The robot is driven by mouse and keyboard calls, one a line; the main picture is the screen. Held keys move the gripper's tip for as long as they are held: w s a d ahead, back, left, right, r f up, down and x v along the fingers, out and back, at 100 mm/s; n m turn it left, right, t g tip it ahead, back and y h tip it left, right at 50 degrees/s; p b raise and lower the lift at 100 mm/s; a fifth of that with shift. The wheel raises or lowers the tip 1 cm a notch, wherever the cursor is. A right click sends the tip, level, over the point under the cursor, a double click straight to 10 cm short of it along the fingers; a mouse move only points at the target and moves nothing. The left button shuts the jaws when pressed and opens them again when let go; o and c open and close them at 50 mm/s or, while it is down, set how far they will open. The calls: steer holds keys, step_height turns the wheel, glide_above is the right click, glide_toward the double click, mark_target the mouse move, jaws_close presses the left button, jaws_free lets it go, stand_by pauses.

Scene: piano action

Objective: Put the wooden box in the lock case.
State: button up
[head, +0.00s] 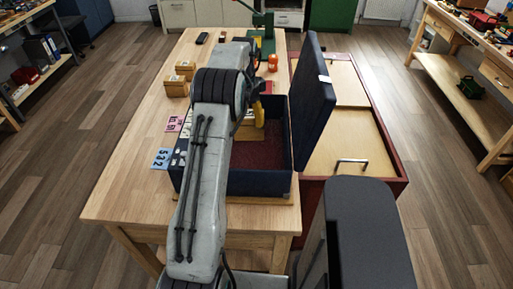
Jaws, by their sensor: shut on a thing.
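The lock case (262,183) is a dark blue box with a dark red inside, standing open on the wooden table. Its lid (318,90) is raised on the right side. My gripper (257,117), with yellow and black parts, is over the far part of the case opening. It is shut on a light wooden piece (245,118), which looks like the wooden box. My arm hides most of this piece, so its full shape and its height above the case floor cannot be told.
Two small wooden boxes (176,86) (185,68) stand at the table's left. A pink card (174,124) and a blue card (162,158) lie near the case's left side. An orange object (272,63) and a green tool (266,42) are at the back. A red-sided wooden cabinet (385,165) stands right.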

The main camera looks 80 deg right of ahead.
mark_target(249, 132)
steer(key=shift+m, duration=0.4)
steer(key=f, duration=0.3)
steer(key=s+f, duration=0.1)
steer(key=f, duration=0.1)
steer(key=shift+f+p, duration=0.35)
steer(key=shift+f, duration=0.05)
steer(key=shift+f+p, duration=0.5)
steer(key=shift+f, duration=1.9)
steer(key=shift+f, duration=0.15)
steer(key=o, duration=1.2)
steer(key=shift+o, duration=0.2)
